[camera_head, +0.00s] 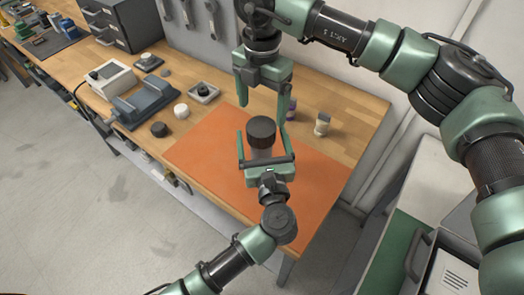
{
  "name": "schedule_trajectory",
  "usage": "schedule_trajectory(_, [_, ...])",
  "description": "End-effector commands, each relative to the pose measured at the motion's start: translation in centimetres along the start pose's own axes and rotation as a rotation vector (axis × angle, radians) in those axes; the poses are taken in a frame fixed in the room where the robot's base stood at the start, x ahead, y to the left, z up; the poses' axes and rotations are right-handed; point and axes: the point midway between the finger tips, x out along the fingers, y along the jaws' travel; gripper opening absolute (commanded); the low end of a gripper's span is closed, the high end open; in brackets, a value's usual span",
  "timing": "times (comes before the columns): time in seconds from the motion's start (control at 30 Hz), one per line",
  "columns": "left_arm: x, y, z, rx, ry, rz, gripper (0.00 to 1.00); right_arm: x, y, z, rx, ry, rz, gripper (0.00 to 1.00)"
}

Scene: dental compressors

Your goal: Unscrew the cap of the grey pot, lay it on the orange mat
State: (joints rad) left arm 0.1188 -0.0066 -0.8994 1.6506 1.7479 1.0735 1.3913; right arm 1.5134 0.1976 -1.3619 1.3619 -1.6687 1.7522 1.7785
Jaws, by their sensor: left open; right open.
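The grey pot (260,153) stands on the orange mat (210,150), with its dark brown cap (261,128) on top. My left gripper (262,136) comes from the front, open, with one finger on each side of the pot. Its palm hides the lower part of the pot. I cannot tell whether the fingers touch it. My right gripper (263,111) points down above the cap, open and empty, with its fingers spread wider than the cap.
A white-labelled jar (322,124) stands right of the mat, and a purplish item is partly hidden behind my right finger. A black round piece (159,129), a white round piece (181,111) and a grey vise-like device (143,104) lie to the left. The mat's left part is clear.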

Motion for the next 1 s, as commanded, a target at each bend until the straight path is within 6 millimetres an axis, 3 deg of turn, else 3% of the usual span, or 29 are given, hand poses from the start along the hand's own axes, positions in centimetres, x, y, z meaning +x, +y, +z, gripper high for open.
schedule_trajectory(0.27, [0.25, 0.03, -0.02, 0.001, 0.0, 0.0, 0.9, -0.01, 0.01, -0.03, -0.001, 0.0, 0.0, 0.83])
schedule_trajectory(0.37, [0.24, 0.03, -0.01, 0.001, 0.0, 0.001, 0.67, 0.0, 0.01, -0.03, -0.001, 0.001, 0.0, 0.83])
schedule_trajectory(0.6, [0.22, 0.02, -0.01, 0.001, 0.0, 0.0, 0.01, 0.0, 0.01, -0.03, -0.001, 0.001, 0.0, 0.83])
schedule_trajectory(0.77, [0.21, 0.03, -0.01, 0.001, 0.0, 0.001, 0.0, 0.01, 0.02, -0.07, 0.031, 0.001, 0.0, 0.83])
schedule_trajectory(1.0, [0.2, 0.02, 0.0, 0.001, 0.0, 0.001, 0.0, 0.04, 0.01, -0.12, 0.303, 0.002, 0.0, 0.83])
